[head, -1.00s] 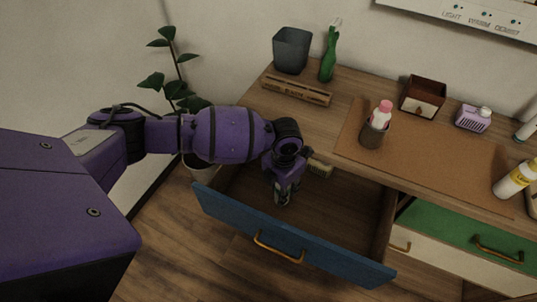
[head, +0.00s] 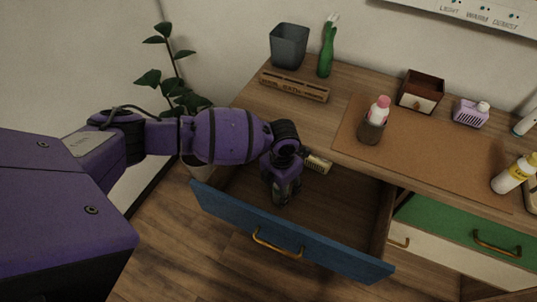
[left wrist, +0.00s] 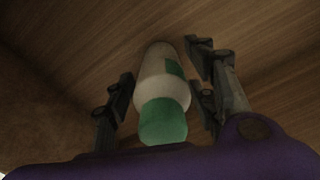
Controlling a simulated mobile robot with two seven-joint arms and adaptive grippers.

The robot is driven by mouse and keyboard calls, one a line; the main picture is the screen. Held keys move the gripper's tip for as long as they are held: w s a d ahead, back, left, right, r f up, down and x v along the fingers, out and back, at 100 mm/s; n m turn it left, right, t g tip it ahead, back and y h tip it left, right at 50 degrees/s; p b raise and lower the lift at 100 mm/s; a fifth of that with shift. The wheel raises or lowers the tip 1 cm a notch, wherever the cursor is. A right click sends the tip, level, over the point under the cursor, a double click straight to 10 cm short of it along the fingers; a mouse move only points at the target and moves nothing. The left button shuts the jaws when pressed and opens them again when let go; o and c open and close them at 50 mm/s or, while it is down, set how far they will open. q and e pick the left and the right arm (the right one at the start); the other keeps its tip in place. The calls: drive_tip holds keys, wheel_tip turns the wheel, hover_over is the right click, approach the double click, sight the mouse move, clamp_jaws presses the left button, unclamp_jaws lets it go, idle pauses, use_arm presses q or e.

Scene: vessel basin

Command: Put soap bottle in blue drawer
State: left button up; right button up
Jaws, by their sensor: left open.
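The blue drawer (head: 320,245) is pulled out from the wooden desk. My left gripper (head: 280,200) points down inside it, near its left end. In the left wrist view a white bottle with a green cap (left wrist: 163,95) and a green label patch is between the fingers of my left gripper (left wrist: 160,72). The fingers are open on both sides, with gaps to the bottle. The wooden surface fills the view behind it. In the head view my gripper mostly hides this bottle. My right gripper is in neither view.
A green drawer (head: 465,245) is at right.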

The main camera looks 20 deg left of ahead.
use_arm(q)
wheel_tip(320, 180, up, 12)
drive_tip(key=shift+w+r+p, duration=0.1)
drive_tip(key=shift+r+p, duration=0.1)
drive_tip(key=shift+p, duration=0.1)
